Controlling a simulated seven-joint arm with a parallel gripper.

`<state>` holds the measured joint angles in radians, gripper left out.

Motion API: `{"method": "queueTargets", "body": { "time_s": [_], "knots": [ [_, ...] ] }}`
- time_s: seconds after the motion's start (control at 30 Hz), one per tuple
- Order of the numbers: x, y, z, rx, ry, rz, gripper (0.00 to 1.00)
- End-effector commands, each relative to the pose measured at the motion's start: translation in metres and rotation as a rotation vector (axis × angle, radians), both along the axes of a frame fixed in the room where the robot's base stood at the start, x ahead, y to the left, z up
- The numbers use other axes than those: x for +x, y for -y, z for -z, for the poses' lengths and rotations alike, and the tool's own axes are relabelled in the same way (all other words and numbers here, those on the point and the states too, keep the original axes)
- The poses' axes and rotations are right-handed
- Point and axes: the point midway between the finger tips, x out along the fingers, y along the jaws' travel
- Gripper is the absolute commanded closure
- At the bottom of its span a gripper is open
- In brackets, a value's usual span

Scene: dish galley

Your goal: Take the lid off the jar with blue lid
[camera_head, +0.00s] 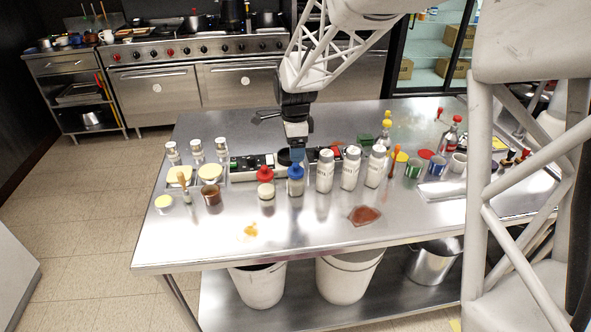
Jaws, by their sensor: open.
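The jar with the blue lid (296,186) stands upright on the steel table, near the middle. Its blue lid (295,171) sits on top of it. My gripper (297,148) is open and points down just above the lid in the picture. A small blue patch shows at its fingertips; I cannot tell what it belongs to. Whether the fingers touch the lid is too small to tell. The jar's body is in plain view below the gripper.
A red-lidded jar (265,183) stands close left of the blue-lidded one. White shaker bottles (325,171) stand close on the right. A black scale (252,167) and a dark pan are behind. The steel table's (300,231) front is mostly clear, with spills (365,215).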

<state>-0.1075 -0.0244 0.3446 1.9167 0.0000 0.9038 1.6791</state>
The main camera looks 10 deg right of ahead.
Motion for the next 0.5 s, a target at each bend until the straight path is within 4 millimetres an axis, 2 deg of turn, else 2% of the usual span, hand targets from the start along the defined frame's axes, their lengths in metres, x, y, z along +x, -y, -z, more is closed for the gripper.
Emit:
{"method": "queueTargets", "body": {
  "time_s": [0.17, 0.5],
  "knots": [
    [-0.0004, 0.0001, 0.0116, 0.000, -0.001, 0.000, 0.24],
    [-0.0004, 0.0002, 0.0134, 0.000, -0.001, 0.000, 0.24]
  ]
}}
